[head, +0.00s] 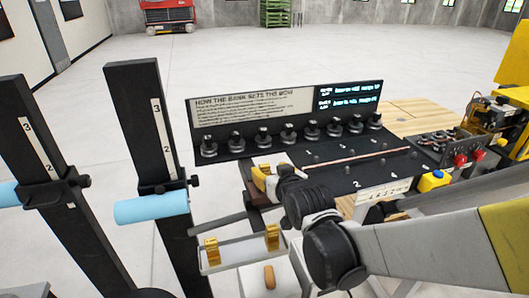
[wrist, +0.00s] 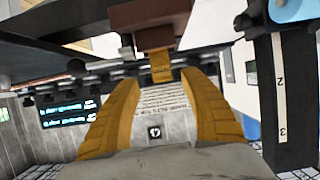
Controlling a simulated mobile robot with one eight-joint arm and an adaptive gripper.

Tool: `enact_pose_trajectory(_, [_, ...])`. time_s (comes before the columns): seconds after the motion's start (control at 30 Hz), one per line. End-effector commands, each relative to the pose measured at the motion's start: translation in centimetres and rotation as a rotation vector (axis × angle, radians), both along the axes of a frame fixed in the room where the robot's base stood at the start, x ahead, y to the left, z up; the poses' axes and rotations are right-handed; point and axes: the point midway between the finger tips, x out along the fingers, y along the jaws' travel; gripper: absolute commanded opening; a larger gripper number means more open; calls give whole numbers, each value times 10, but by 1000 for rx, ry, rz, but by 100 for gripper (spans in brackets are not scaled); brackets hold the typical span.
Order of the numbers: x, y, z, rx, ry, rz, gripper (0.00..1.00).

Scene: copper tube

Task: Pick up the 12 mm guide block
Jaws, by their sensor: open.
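My gripper (head: 262,178) is in front of the lower left of the sign panel in the head view. Its yellow fingers (wrist: 160,79) stand apart in the wrist view. A dark brown block with a small orange tab (wrist: 162,74) shows at the fingertips; I cannot tell whether anything touches. Several black blocks with knobs (head: 235,142) stand in a row on the panel's ledge. Their sizes are not readable, so I cannot tell which is the 12 mm guide block.
A white tray (head: 243,254) with two gold pieces (head: 211,250) is below my gripper. A copper tube (head: 355,156) lies on the black bench plate (head: 365,172). Dark posts with blue rollers (head: 151,207) stand left.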

Motion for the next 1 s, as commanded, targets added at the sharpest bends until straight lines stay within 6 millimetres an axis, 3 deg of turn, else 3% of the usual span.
enact_pose_trajectory(0.2, [28, 12, -12, 0, 0, 0, 52])
enact_pose_trajectory(0.5, [33, 13, -12, 1, 0, 0, 51])
enact_pose_trajectory(0.67, [33, 13, -12, 0, 1, 0, 2])
enact_pose_trajectory(1.0, [32, 13, -12, 0, 1, 0, 0])
